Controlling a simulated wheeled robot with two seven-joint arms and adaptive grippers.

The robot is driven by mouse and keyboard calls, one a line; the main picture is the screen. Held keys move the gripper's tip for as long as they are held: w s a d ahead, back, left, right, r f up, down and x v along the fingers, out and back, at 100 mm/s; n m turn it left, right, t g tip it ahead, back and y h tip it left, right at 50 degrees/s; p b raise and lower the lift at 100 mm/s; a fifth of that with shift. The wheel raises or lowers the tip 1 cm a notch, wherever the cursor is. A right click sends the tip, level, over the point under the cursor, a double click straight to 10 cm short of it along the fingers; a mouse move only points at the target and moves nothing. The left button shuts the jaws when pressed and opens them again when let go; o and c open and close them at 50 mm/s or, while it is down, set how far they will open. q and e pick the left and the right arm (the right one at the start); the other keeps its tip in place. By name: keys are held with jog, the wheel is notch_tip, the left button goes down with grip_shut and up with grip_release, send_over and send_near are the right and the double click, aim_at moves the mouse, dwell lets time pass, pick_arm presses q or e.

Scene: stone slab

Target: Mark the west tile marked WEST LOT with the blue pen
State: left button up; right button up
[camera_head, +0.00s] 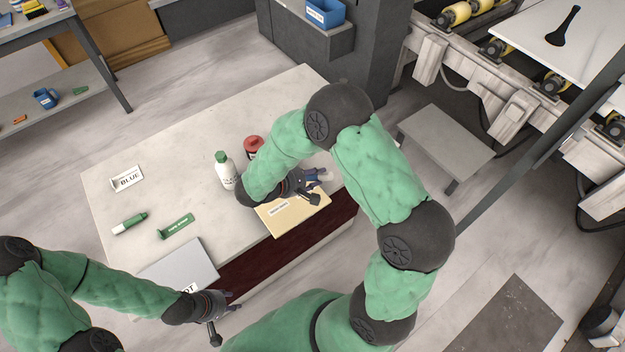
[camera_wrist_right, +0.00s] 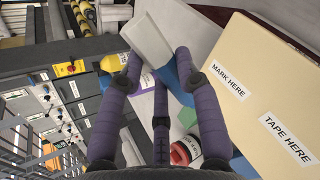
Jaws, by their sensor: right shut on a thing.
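My right gripper (camera_head: 308,188) is shut on a white and blue pen (camera_head: 325,175), held above the slab's right part. In the right wrist view the pen's pale body (camera_wrist_right: 150,38) lies across the fingertips, with blue beside it. A beige tile (camera_head: 292,215) lies below that gripper; in the wrist view its labels read MARK HERE and TAPE HERE. A grey tile (camera_head: 178,268) lies at the slab's front left. Its label is partly hidden, with only "OT" readable. My left gripper (camera_head: 213,318) is beside this tile's right edge; its fingers are too unclear to judge.
A white bottle with a green cap (camera_head: 226,172) and a red round item (camera_head: 254,147) stand near my right forearm. A BLUE card (camera_head: 127,179), a green-capped pen (camera_head: 130,222) and a green holder (camera_head: 177,227) lie left. The slab's back middle is clear.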

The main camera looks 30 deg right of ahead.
jog(key=shift+f+b, duration=1.75)
jog(key=shift+f, duration=1.1)
jog(key=shift+f+b, duration=0.55)
jog(key=shift+f, duration=0.1)
dwell(0.7)
jog(key=shift+s+d+b, duration=0.45)
jog(key=shift+s, duration=0.2)
jog(key=shift+s+d+b, duration=0.4)
jog(key=shift+s, duration=0.2)
dwell(2.5)
